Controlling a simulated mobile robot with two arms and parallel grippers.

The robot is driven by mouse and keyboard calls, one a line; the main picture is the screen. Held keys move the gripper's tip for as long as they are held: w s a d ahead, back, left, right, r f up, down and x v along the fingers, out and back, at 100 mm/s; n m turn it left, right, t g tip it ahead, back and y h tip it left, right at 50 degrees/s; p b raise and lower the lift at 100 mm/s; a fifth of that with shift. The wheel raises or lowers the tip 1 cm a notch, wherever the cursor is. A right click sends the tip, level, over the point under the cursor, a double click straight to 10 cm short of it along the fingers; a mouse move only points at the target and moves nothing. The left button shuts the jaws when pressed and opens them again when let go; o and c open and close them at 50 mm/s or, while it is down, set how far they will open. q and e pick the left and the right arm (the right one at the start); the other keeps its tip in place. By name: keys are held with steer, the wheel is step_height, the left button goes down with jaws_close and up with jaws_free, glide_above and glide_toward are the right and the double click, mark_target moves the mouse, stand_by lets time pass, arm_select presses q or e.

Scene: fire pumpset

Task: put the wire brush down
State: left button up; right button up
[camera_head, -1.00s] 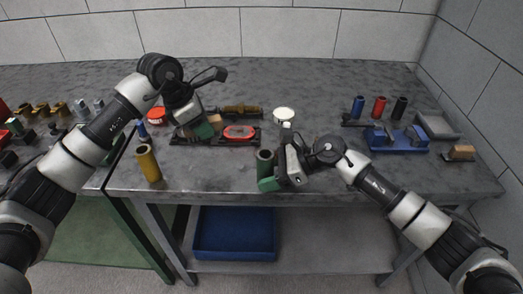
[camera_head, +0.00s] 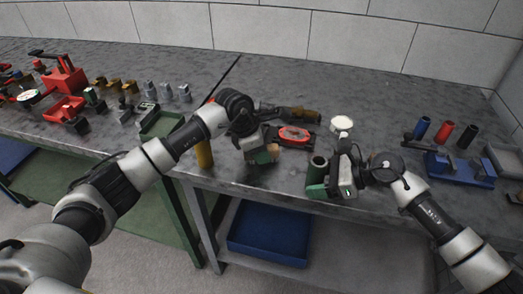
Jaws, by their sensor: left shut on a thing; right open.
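My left gripper (camera_head: 256,156) is shut over the front part of the grey bench, left of the red oval piece (camera_head: 293,134). A small tan, wood-like piece (camera_head: 273,151) shows at its fingers. It looks like part of the wire brush, but the gripper hides most of it. I cannot tell whether it touches the bench.
A yellow cylinder (camera_head: 204,153) stands left of my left gripper. A white round lid (camera_head: 341,124) lies behind my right gripper. Blue, red and black cylinders (camera_head: 443,134) stand at the right by a blue fixture (camera_head: 460,170). A blue bin (camera_head: 268,232) sits below.

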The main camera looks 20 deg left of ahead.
arm_select(q)
steer(key=o, duration=1)
steer(key=shift+f, duration=0.1)
steer(key=shift+c, duration=0.2)
steer(key=v, duration=1.2)
steer(key=shift+r, duration=0.2)
steer(key=shift+o, duration=0.5)
steer(key=shift+d, duration=0.1)
